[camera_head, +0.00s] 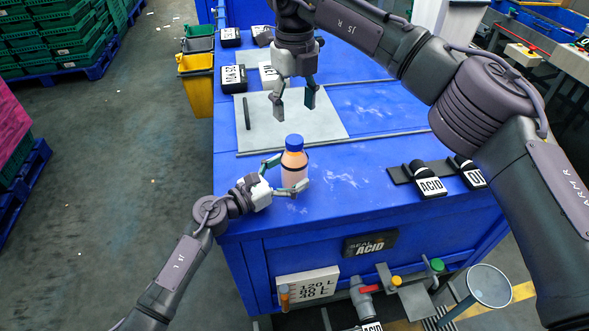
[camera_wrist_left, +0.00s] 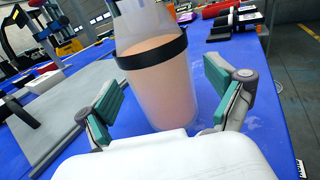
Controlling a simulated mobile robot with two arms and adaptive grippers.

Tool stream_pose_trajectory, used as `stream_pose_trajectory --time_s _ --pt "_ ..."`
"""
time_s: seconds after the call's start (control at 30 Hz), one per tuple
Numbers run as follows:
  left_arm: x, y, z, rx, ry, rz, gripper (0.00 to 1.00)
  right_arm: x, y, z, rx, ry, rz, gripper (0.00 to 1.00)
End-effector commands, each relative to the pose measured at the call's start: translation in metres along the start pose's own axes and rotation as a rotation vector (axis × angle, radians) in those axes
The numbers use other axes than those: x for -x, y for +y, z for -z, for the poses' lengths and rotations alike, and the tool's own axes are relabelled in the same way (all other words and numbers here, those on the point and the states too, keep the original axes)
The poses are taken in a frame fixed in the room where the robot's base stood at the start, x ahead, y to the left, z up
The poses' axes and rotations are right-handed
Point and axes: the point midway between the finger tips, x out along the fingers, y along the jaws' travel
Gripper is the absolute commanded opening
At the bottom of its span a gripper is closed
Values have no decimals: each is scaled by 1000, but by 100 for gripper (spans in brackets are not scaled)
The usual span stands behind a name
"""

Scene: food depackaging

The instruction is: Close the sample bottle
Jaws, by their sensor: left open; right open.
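The sample bottle (camera_head: 294,172) stands upright near the front left of the blue bench, with peach-coloured contents and a dark band. A blue cap (camera_head: 294,142) sits on its top; I cannot tell whether it is tightened. My left gripper (camera_head: 289,174) is open, its fingers on either side of the bottle. In the left wrist view the bottle (camera_wrist_left: 160,85) stands between the green finger pads, with gaps visible; its top is cut off. My right gripper (camera_head: 294,104) is open and empty, pointing down over the grey plate, above and behind the bottle.
The grey plate (camera_head: 322,136) lies behind the bottle with a dark handle (camera_head: 247,113). Black labelled blocks stand at the back left (camera_head: 234,79) and on the right, one marked ACID (camera_head: 428,181). The blue bench (camera_head: 370,168) is clear right of the bottle.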

Motion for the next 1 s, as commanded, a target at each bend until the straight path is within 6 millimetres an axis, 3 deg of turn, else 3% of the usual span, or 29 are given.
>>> stream_pose_trajectory --time_s 0.2,0.53,1.0 --pt "-17 0 0 0 0 0 93 0 0 0 0 0 0 63" --pt "-18 0 0 0 1 0 91 0 0 0 0 0 0 63" --pt "-18 0 0 0 1 0 13 0 0 0 0 0 0 63"
